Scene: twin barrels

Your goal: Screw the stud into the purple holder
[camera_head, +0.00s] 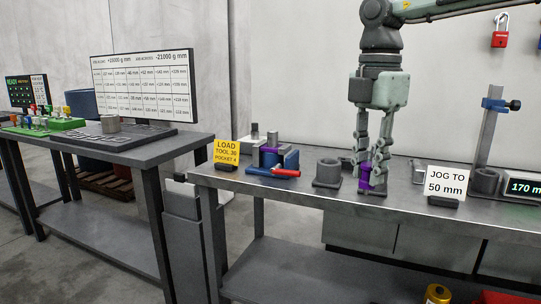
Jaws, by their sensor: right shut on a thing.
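My right gripper (372,166) points straight down over the steel bench, its fingers shut on a purple piece that looks like the purple holder (365,175). The piece is low between the fingertips, at a small dark base (372,191) on the bench. I cannot tell whether it is seated in the base or just above it. The fingers hide part of it. Another purple part (268,157) with a grey top stands beside a blue vise-like block (289,159) to the left. I cannot make out the stud. My left gripper is not in view.
An empty-looking grey cup (327,173) stands just left of my gripper. A "JOG TO 50 mm" sign (447,181), a grey post (487,130) and a display (523,187) are at right. A yellow sign (226,152) marks the left end.

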